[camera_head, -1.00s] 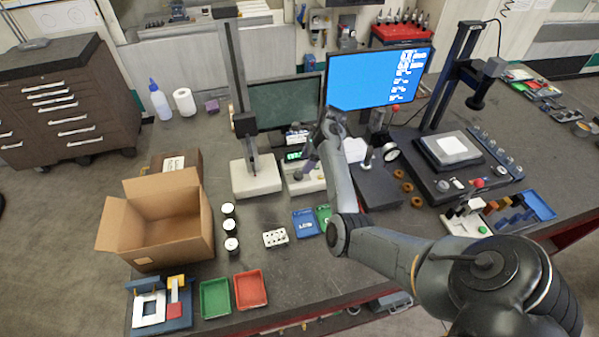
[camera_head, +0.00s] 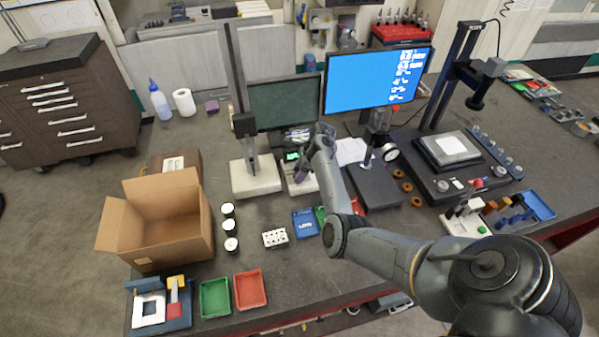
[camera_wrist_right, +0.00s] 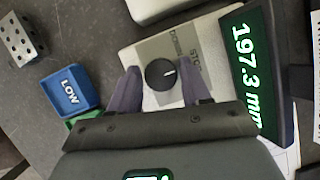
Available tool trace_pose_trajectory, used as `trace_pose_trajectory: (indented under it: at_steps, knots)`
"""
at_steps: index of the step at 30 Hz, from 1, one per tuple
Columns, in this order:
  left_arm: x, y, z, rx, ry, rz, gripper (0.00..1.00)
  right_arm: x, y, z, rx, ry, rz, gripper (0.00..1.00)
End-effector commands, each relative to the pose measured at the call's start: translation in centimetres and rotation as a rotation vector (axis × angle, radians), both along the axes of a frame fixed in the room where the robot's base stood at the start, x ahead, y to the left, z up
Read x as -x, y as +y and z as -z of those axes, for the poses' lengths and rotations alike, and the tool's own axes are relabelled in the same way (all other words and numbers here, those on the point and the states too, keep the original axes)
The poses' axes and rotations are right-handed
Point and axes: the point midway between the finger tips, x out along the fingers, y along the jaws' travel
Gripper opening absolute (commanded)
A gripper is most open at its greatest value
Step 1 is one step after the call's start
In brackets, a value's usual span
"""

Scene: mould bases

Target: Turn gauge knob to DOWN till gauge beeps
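The gauge (camera_head: 303,186) is a light box with a green-lit display, at the middle of the bench in the head view. In the right wrist view its display (camera_wrist_right: 256,72) reads 197.3 mm. Its black round knob (camera_wrist_right: 160,74) has a white pointer line and sits on a grey label plate whose small print I cannot fully read. My right gripper (camera_wrist_right: 160,88) is open, with its two fingers on either side of the knob and gaps visible between. It also shows over the gauge in the head view (camera_head: 298,172). My left gripper is not in view.
A height stand (camera_head: 256,178) stands left of the gauge, and a dial indicator stand (camera_head: 377,188) stands to the right. A blue LOW bin (camera_head: 306,224) lies in front. An open cardboard box (camera_head: 165,235) is at the left. Monitors (camera_head: 378,80) stand behind.

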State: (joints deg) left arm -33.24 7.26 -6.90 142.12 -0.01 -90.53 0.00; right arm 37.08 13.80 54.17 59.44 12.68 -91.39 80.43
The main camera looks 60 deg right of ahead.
Motion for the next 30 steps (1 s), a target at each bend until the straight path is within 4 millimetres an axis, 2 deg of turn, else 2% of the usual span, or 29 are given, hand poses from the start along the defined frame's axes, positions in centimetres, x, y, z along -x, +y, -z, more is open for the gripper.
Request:
trace_pose_trajectory:
  at_steps: [1,7,17,30]
  knots:
    - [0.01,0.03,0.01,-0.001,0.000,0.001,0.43,0.00,0.00,-0.01,0.000,0.000,0.000,0.39]
    - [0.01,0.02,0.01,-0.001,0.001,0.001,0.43,0.01,-0.01,-0.03,0.000,0.000,0.000,0.09]
    - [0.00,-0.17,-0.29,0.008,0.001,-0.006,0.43,0.00,-0.08,-0.16,-0.001,0.001,-0.051,0.09]
    - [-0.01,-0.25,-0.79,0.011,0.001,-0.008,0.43,-0.08,-0.28,-0.11,-0.002,0.002,-0.362,0.09]
